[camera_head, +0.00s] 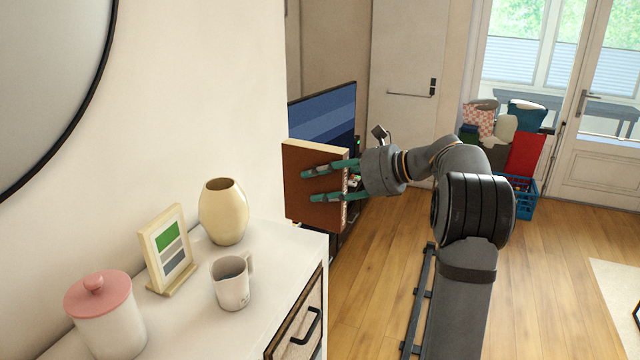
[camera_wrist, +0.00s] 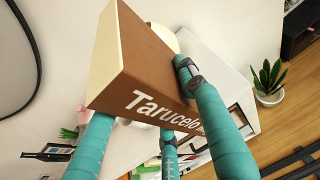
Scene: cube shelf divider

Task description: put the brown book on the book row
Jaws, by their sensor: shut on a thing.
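The brown book (camera_head: 304,207) is upright in the air just past the right end of the white cabinet, its brown cover facing the head camera. My gripper (camera_head: 325,183) is shut on the book, with teal fingers lying across its cover. In the wrist view the brown book (camera_wrist: 160,65) shows its cover, pale page edges and a spine with white lettering starting "Tarucelo". The teal fingers of my gripper (camera_wrist: 160,115) press around it there. The book row cannot be made out clearly in either view.
The white cabinet (camera_head: 215,325) holds a lidded jar (camera_head: 108,320), a picture frame (camera_head: 168,248), a cream vase (camera_head: 224,213) and a mug (camera_head: 231,285). A TV (camera_head: 322,115) stands behind the book. The wooden floor (camera_head: 385,270) is open. A potted plant (camera_wrist: 268,78) shows in the wrist view.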

